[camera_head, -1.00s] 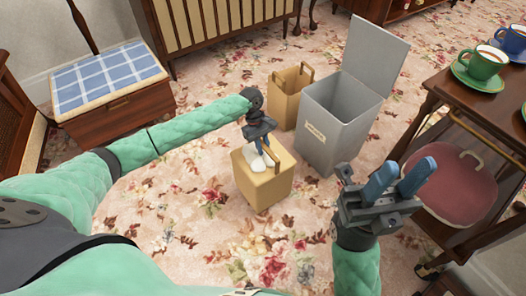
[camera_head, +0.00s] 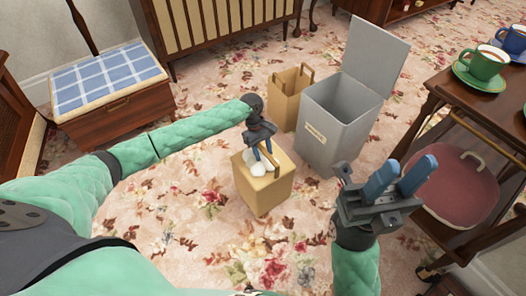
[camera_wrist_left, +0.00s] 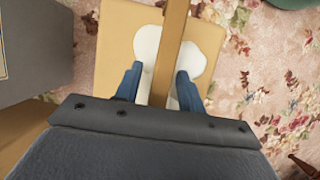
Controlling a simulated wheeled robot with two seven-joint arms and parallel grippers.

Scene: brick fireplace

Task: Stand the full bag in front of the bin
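The full bag (camera_head: 265,194) is a tan paper bag with white lumps (camera_head: 257,169) showing at its top. It stands upright on the carpet, in front of and left of the grey bin (camera_head: 333,125), whose lid is raised. My left gripper (camera_head: 263,152) is over the bag's top, pointing down. In the left wrist view its blue fingers (camera_wrist_left: 159,88) are apart, one on each side of the bag's handle (camera_wrist_left: 171,45); whether either touches it I cannot tell. My right gripper (camera_head: 402,178) is open and empty, right of the bag.
A second tan bag (camera_head: 287,98) stands left of the bin. A wooden trolley (camera_head: 470,105) with cups and a red cushion-like thing (camera_head: 455,187) is at right. A blue-checked stool (camera_head: 108,85) is at left. Floral carpet (camera_head: 190,235) is free in front.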

